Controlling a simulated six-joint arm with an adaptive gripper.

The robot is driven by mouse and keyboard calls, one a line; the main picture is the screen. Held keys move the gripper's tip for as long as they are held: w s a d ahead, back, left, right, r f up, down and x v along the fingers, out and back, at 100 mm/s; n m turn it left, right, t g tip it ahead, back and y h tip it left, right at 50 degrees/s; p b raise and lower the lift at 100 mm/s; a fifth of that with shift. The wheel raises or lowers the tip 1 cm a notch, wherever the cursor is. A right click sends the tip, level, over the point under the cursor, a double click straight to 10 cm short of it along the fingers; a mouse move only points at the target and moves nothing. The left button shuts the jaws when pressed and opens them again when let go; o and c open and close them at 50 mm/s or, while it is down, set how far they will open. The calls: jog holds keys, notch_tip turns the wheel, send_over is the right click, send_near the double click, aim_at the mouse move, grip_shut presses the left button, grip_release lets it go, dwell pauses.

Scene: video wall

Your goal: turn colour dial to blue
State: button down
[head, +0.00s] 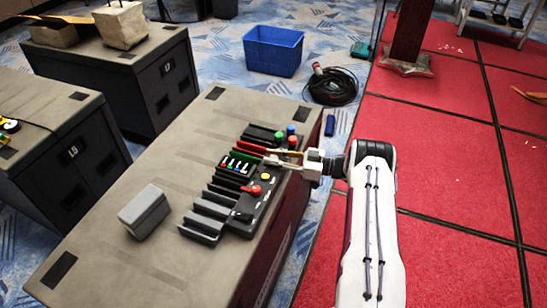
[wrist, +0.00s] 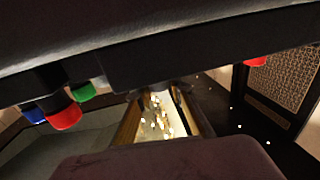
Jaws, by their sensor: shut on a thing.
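A black control panel (head: 256,205) lies on the grey case. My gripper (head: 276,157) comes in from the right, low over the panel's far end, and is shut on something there. The fingers hide what they hold; by its place it looks like the colour dial, but its setting cannot be made out. In the wrist view the gripper's two fingers (wrist: 163,118) show at the middle, with dark shapes across the top. A red knob or lever (head: 254,190) and a yellow button (head: 265,177) sit on the panel nearer than my gripper.
Blue (head: 291,130), red (head: 292,142) and green (head: 280,136) knobs stand close beyond my gripper. Coloured sliders (head: 238,164) and dark ridged blocks (head: 203,226) lie left of the panel. A grey block (head: 145,211) stands on the case top (head: 110,255), with bare surface around it.

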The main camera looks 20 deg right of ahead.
jog(key=shift+f+n+g+y, duration=0.1)
jog(key=shift+n+g+y, duration=0.35)
jog(key=shift+g, duration=0.25)
jog(key=c, duration=1.8)
grip_release()
jog(key=shift+v, duration=6)
jog(key=shift+s, duration=0.1)
